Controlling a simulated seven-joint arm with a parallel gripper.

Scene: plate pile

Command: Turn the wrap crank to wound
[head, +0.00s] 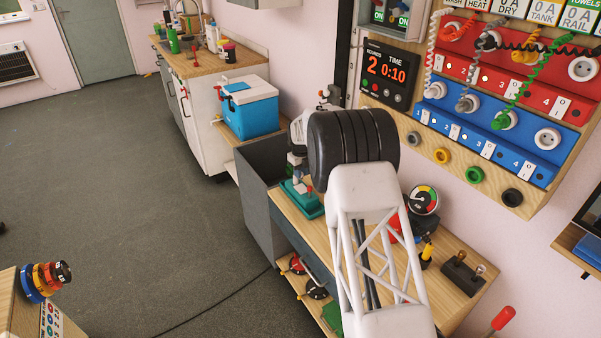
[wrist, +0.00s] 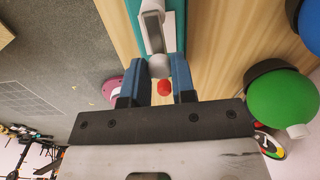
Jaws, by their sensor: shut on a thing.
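The wrap crank seems to be the device on the teal base (head: 309,208) on the wooden bench. In the wrist view, a grey-white arm (wrist: 153,30) with a rounded pale end (wrist: 159,67) lies over the teal base (wrist: 178,45). My gripper (wrist: 159,70) has its blue fingers on either side of this pale end and is shut on it. A small red knob (wrist: 165,88) shows between the fingers. In the head view, my arm hides most of the gripper and crank; a red tip (head: 309,189) shows above the base.
A gauge (head: 424,200) and small bulbs (head: 461,257) stand on the bench to the right. A blue cooler (head: 250,108) is behind. In the wrist view, a green round thing (wrist: 283,100) is close on the right.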

